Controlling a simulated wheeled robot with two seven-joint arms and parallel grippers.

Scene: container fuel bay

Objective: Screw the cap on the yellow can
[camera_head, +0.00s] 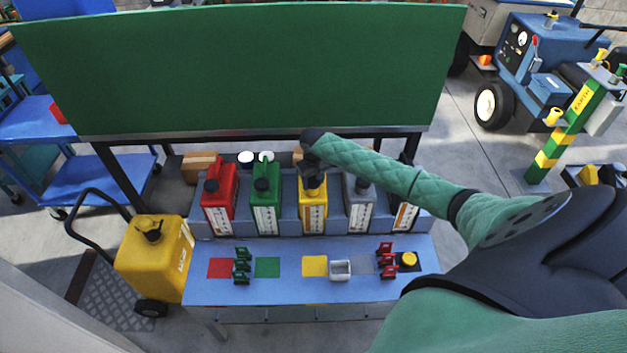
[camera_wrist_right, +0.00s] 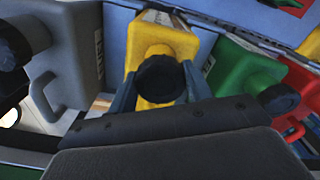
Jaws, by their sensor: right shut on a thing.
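The yellow can (camera_head: 313,212) stands upright in the row of cans at the back of the blue bench, between the green and grey cans. It also shows in the right wrist view (camera_wrist_right: 160,38). My right gripper (camera_head: 313,178) reaches down from above onto the top of this can. In the right wrist view its two fingers (camera_wrist_right: 160,84) are shut on a black cap (camera_wrist_right: 161,77), one finger on each side. The cap is at the can's neck; I cannot tell whether it is seated on the thread. My left gripper is not in view.
Red (camera_head: 219,207), green (camera_head: 265,209) and grey (camera_head: 359,210) cans stand close beside it. The blue bench (camera_head: 300,286) in front bears coloured squares, small red and green clamp-like items and a clear box (camera_head: 340,270). A green board (camera_head: 240,75) rises behind.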

